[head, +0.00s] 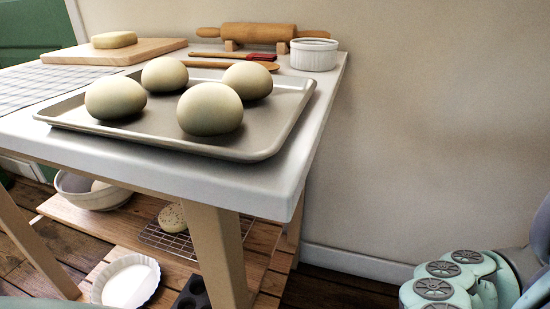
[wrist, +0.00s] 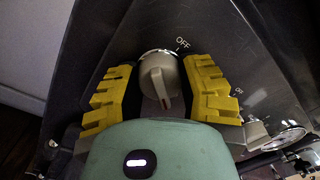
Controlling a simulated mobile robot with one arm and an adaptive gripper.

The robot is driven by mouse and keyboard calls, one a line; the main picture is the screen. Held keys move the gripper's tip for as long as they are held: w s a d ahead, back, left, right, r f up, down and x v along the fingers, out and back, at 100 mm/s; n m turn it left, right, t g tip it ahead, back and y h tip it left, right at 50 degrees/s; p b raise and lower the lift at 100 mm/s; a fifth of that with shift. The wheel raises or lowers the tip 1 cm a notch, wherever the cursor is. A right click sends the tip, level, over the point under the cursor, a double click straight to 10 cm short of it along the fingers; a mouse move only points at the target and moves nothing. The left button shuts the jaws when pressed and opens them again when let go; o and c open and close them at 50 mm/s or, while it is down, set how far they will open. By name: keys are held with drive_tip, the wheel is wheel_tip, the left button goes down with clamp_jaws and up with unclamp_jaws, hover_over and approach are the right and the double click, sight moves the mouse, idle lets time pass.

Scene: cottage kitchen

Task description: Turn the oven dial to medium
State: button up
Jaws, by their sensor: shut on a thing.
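The oven dial (wrist: 157,72) is a beige-grey knob on a dark panel, upper middle of the wrist view. Its raised grip ridge runs nearly straight up and down in the picture. I cannot read a medium mark. The oven and dial are not in the head view.
In the head view, a table (head: 262,188) bears a baking tray (head: 263,148) with several dough balls, a rolling pin (head: 262,33) and a white ramekin (head: 314,55). The wall behind is bare.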

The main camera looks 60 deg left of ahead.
drive_tip(key=shift+w+a, duration=0.1)
idle(0.3)
drive_tip(key=o, duration=1.1)
drive_tip(key=shift+w+r, duration=0.1)
drive_tip(key=shift+o, duration=0.6)
drive_tip(key=v, duration=1.2)
drive_tip(key=shift+r, duration=0.1)
